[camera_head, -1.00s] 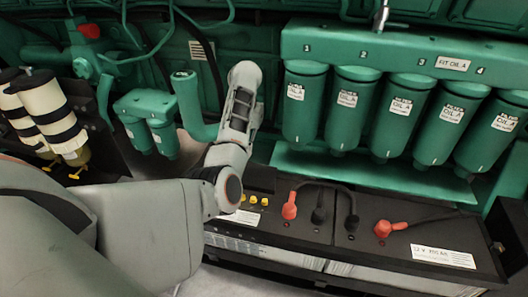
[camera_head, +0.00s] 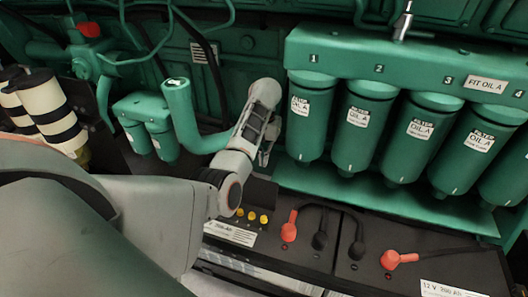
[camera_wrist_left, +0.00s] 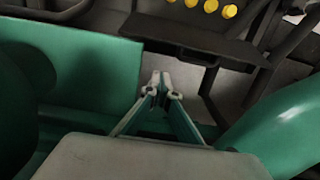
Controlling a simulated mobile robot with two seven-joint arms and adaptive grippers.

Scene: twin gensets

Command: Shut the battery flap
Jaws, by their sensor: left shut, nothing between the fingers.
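The batteries (camera_head: 330,262) lie low in the head view, with red and black terminal covers and yellow caps (camera_head: 252,216) at their left end. I cannot pick out the battery flap with certainty. A dark flat panel (camera_wrist_left: 200,35) shows below the yellow caps (camera_wrist_left: 210,6) in the left wrist view; I cannot tell whether it is the flap. My left gripper (camera_wrist_left: 160,80) is shut and empty, its tips apart from the panel in that picture. In the head view my left wrist stands above the batteries' left end and hides part of them. My right gripper is not in view.
A row of green oil filters (camera_head: 365,130) hangs to the right, close to my left wrist. A green elbow pipe (camera_head: 182,115) and two small green filters (camera_head: 150,138) are on its left. A green ledge (camera_head: 400,197) runs behind the batteries.

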